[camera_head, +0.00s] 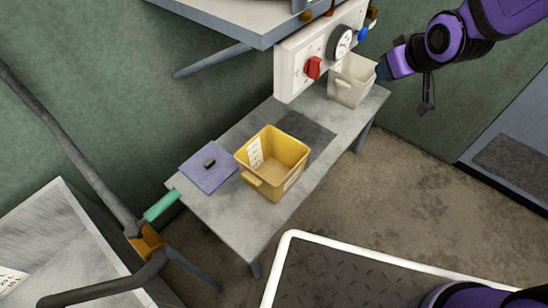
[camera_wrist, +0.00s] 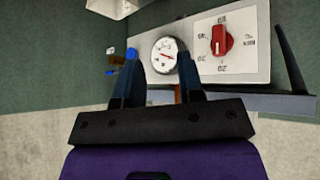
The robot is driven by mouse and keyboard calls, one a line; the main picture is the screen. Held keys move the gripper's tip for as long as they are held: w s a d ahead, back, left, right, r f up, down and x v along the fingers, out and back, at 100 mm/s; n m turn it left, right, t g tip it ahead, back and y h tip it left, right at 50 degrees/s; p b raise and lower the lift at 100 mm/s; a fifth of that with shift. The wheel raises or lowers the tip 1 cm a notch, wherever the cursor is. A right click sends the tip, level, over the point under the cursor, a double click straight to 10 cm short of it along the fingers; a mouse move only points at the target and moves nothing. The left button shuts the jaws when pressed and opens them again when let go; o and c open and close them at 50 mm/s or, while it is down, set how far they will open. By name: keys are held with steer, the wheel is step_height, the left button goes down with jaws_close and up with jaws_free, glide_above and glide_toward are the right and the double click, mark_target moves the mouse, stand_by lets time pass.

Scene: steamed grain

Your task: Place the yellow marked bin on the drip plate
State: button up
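The yellow bin (camera_head: 272,163) stands upright and open on a low grey table, with white marked labels on its walls. A dark square plate (camera_head: 310,129), which looks like the drip plate, lies flat just behind it. The bin hides the plate's near part, so I cannot tell whether they overlap. My gripper is up at the right, beside the white bin and well away from the yellow one. In the wrist view my gripper (camera_wrist: 160,80) has its two dark blue fingers apart with nothing between them. The yellow bin is not in the wrist view.
A white bin (camera_head: 349,84) stands at the table's far end, near a control panel (camera_head: 292,70) with a red knob (camera_head: 313,67) and gauge. A purple lid-like square (camera_head: 209,166) lies left of the yellow bin. A shelf (camera_head: 235,18) overhangs behind.

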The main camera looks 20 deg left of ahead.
steer(key=s+a+f+n+g+y, duration=0.1)
steer(key=s+a+f+n+y, duration=0.25)
steer(key=a+f, duration=1.25)
steer(key=s+a+f+n+g+y, duration=0.1)
steer(key=s+a+f, duration=0.1)
steer(key=s+f, duration=0.45)
steer(key=s+a+f+n+g+y, duration=0.1)
steer(key=s+a+f+y, duration=0.2)
steer(key=f, duration=0.7)
steer(key=shift+h, duration=0.65)
steer(key=x, duration=0.9)
steer(key=shift+s+a+f, duration=0.15)
steer(key=shift+s+a, duration=0.1)
steer(key=shift+a, duration=0.25)
jaws_close()
